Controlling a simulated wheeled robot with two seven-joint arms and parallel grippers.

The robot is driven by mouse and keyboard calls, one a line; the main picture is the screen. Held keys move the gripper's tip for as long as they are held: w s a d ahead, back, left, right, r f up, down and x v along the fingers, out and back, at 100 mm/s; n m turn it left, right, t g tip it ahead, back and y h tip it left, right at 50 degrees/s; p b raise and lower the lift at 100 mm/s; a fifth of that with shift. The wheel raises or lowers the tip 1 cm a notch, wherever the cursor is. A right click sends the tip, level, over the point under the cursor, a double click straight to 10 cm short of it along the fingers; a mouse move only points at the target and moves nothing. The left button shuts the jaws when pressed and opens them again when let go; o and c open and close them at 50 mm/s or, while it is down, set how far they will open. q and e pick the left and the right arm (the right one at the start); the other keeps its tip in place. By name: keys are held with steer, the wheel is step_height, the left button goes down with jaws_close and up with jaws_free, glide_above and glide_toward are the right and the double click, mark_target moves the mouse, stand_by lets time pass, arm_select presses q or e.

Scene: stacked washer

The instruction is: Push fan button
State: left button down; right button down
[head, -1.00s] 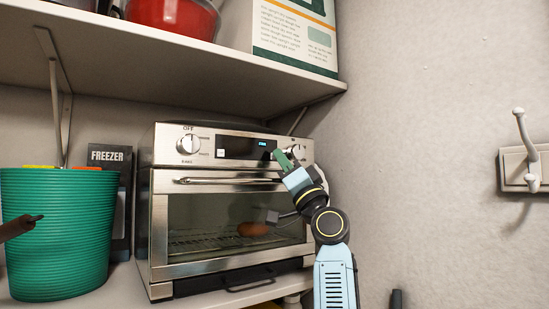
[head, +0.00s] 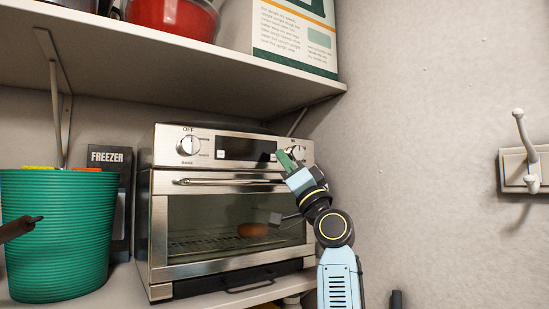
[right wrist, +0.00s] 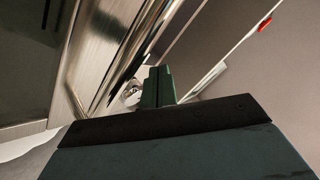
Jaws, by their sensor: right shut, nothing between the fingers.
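The stainless toaster oven (head: 232,180) stands on the lower shelf, with its control panel along the top front. The panel has a left knob (head: 189,146), a dark display (head: 243,149) with no lit digits and a right knob (head: 298,152) partly behind my fingers. A small pale button (head: 220,154) shows beside the display's left end; its label is too small to read. My right gripper (head: 284,158) is shut and empty, its green fingertips in front of the panel's right part. Contact cannot be told. The fingers also show in the right wrist view (right wrist: 158,87).
A green ribbed bin (head: 57,235) stands left of the oven, with a FREEZER box (head: 110,157) behind. An upper shelf (head: 170,70) overhangs the oven. The wall with a hook (head: 524,160) is at right. Space between the oven and that wall is open.

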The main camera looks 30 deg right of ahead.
steer(key=s, duration=0.6)
steer(key=shift+d+p, duration=0.2)
steer(key=shift+p, duration=0.25)
